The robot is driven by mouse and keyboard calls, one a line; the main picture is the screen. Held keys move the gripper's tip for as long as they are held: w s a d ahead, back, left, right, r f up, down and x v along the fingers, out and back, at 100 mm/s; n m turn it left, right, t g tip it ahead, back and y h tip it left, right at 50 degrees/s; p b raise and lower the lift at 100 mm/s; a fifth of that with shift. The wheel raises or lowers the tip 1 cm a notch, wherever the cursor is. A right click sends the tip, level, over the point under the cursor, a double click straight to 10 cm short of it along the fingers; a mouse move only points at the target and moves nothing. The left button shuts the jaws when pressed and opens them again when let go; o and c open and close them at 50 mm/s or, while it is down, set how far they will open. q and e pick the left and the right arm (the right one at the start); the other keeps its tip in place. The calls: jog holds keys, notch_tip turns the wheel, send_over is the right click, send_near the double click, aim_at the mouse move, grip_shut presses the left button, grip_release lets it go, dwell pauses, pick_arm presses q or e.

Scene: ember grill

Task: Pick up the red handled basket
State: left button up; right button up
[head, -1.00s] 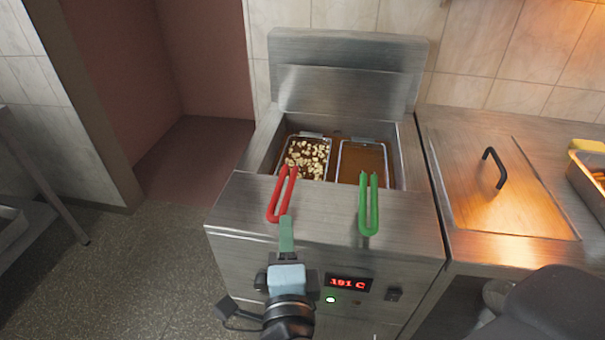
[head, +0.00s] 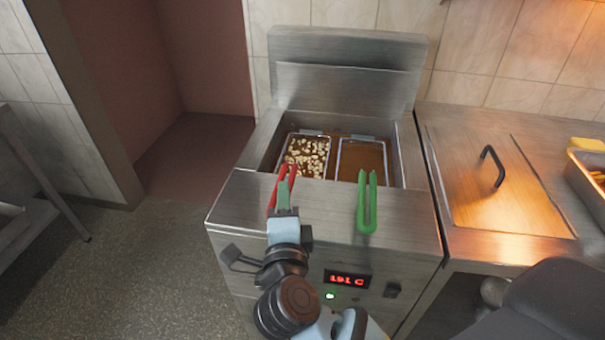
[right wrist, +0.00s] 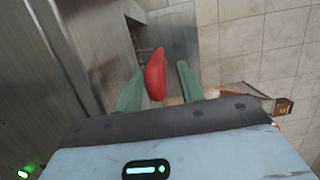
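The red handled basket sits in the left side of the fryer (head: 225,212), its wire bin (head: 290,150) holding pale pieces in brown oil. Its red handle (head: 292,170) sticks out over the fryer's front edge. My right gripper (head: 283,190) is at the handle in the head view and hides part of it. In the right wrist view the red handle (right wrist: 156,75) lies between the two green fingers, which are apart with gaps beside it; the gripper (right wrist: 158,90) is open. My left gripper is not in view.
A second basket with a green handle (head: 367,203) sits close on the right in the same fryer. A steel counter with a black-handled lid (head: 505,200) stands to the right, with a tray (head: 590,180) at its far edge. Floor is free at left.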

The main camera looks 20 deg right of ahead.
jog(key=shift+c, duration=0.2)
grip_shut()
jog(key=shift+r, duration=0.1)
notch_tip(320, 180, up, 9)
jog(key=shift+f+p, duration=0.15)
jog(key=shift+p, duration=0.9)
jog(key=shift+r, duration=0.65)
